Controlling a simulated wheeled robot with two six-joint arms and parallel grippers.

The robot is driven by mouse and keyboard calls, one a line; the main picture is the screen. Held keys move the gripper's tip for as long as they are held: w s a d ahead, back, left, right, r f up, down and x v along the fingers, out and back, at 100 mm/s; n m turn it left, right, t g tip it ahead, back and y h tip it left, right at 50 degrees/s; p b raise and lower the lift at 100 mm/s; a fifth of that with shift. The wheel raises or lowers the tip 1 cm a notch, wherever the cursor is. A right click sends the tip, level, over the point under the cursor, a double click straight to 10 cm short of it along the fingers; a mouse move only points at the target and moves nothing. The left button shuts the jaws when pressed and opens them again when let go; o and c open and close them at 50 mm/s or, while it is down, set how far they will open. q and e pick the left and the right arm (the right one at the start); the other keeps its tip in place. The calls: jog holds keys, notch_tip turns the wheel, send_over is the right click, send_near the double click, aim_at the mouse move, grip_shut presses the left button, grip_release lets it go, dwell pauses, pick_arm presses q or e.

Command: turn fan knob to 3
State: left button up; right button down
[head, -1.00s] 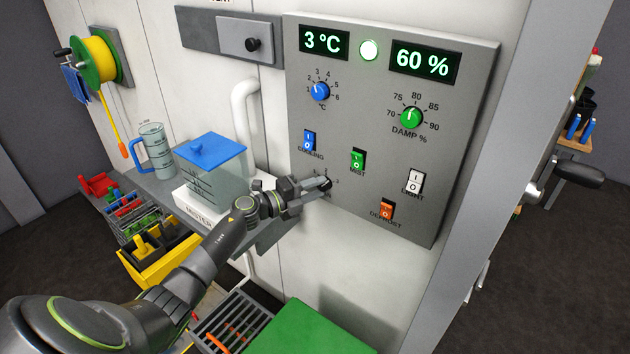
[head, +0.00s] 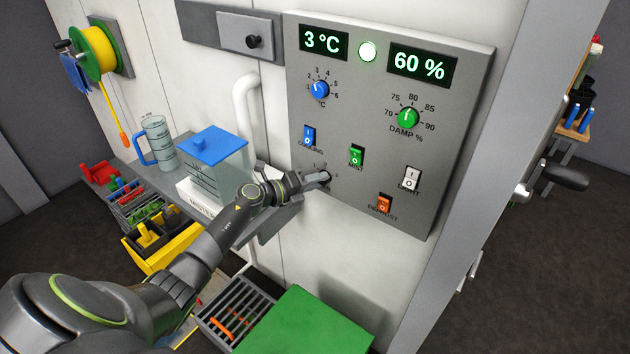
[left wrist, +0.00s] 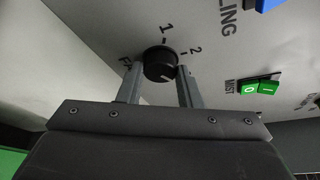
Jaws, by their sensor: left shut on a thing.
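The fan knob (left wrist: 160,61) is a small black round knob on the grey control panel (head: 460,130). In the left wrist view it sits between the two fingers of my left gripper (left wrist: 158,70), which is shut on it. A short white line shows on the knob's face, toward the lower right. Marks 1 and 2 show beside the knob; a finger hides other marks. In the head view my left gripper (head: 318,179) reaches the panel's lower left and mostly covers the knob. My right gripper is not in view.
Above the knob are the blue cooling switch (head: 309,135) and blue temperature knob (head: 320,90). The green mist switch (head: 356,156) and orange defrost switch (head: 385,203) are to the right. A blue-lidded tank (head: 215,145) stands left of my gripper.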

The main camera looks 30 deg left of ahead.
pick_arm(q)
jog(key=shift+f, duration=0.15)
jog(key=o, duration=1)
jog(key=shift+b+v, duration=1.75)
jog(key=shift+v, duration=6.95)
